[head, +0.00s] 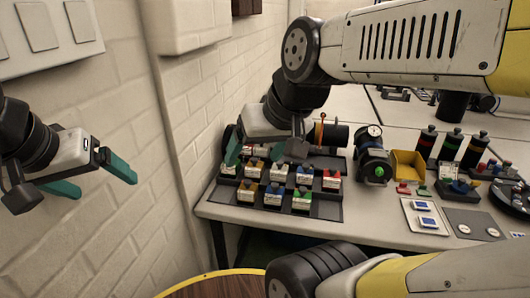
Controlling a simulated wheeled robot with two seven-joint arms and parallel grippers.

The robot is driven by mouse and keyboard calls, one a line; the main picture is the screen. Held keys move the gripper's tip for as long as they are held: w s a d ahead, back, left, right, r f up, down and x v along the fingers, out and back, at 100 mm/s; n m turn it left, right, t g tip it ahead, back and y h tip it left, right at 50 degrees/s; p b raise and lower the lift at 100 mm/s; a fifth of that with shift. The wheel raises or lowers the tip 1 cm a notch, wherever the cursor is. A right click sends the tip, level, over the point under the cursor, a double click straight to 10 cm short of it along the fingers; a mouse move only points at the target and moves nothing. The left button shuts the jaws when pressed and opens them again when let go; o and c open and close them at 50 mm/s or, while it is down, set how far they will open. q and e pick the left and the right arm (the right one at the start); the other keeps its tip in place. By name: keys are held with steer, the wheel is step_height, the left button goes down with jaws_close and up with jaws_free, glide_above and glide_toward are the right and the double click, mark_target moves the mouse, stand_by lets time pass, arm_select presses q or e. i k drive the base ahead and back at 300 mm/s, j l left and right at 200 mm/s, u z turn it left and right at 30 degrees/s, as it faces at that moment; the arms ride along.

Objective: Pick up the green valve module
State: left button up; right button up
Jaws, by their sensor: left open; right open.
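The green valve module (302,200) is a small white block with a green top, standing at the right end of the front row on a dark tray (326,210). My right gripper (257,153) is over the back left part of the tray, up and left of the green module and apart from it. It is open, with teal fingers partly hidden, and it hides part of the back row. My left gripper (100,182) is open and empty in front of the white brick wall, far left of the tray.
Modules with red (332,180), blue and orange tops stand close around the green one. Right of the tray are a gauge device (372,165), a yellow bin (408,166) and several dark cylinders. The table's (380,232) front strip is clear. A wooden round top (215,285) shows below.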

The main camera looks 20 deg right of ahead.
mark_target(300, 203)
steer(key=k+z, duration=0.1)
steer(key=z, duration=0.25)
steer(key=k+z, duration=0.1)
steer(key=z, duration=0.6)
steer(key=k+l, duration=0.05)
steer(key=l, duration=0.05)
